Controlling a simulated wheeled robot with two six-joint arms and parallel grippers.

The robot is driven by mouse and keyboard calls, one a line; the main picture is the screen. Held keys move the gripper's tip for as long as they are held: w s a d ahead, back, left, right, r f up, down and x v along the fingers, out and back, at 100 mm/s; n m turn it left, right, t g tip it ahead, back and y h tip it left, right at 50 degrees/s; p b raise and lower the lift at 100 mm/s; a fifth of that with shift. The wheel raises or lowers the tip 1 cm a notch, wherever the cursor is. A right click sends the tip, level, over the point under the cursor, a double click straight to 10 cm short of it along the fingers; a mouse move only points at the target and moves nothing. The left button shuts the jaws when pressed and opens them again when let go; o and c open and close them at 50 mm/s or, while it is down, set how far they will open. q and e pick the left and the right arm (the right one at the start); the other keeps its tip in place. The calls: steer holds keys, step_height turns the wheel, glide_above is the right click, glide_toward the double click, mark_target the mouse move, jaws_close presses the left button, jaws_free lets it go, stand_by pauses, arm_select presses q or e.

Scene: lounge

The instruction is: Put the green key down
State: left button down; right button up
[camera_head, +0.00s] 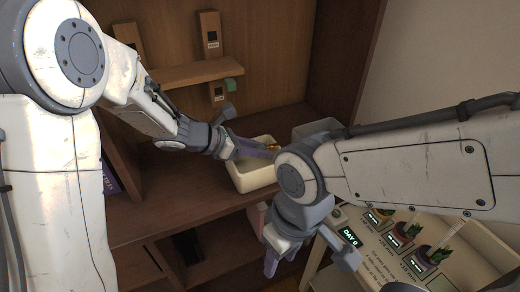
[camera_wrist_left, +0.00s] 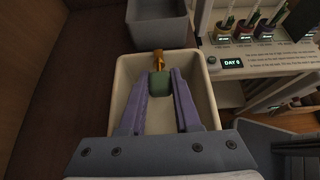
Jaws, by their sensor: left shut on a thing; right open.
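My left gripper (camera_head: 264,151) is shut on the green key, over the cream bin (camera_head: 252,178). In the left wrist view, the green key (camera_wrist_left: 160,82) has a green block between the purple fingertips (camera_wrist_left: 164,78) and a gold part beyond them. The cream bin (camera_wrist_left: 204,103) lies around and below the fingers in that view. I cannot tell whether the key touches it. In the head view, only the key's gold end (camera_head: 272,146) shows clearly. My right gripper (camera_head: 308,258) is open and empty, low in front of the shelf.
A grey bin (camera_wrist_left: 158,25) stands just behind the cream one. A small green thing (camera_head: 234,85) is at the edge of a small wooden ledge (camera_head: 195,73). A cream stand with potted plants and a "DAY 0" display (camera_head: 349,237) is at right.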

arm_select(q)
steer(key=shift+f, duration=0.2)
steer(key=c, duration=0.6)
jaws_free()
steer(key=shift+r, duration=0.1)
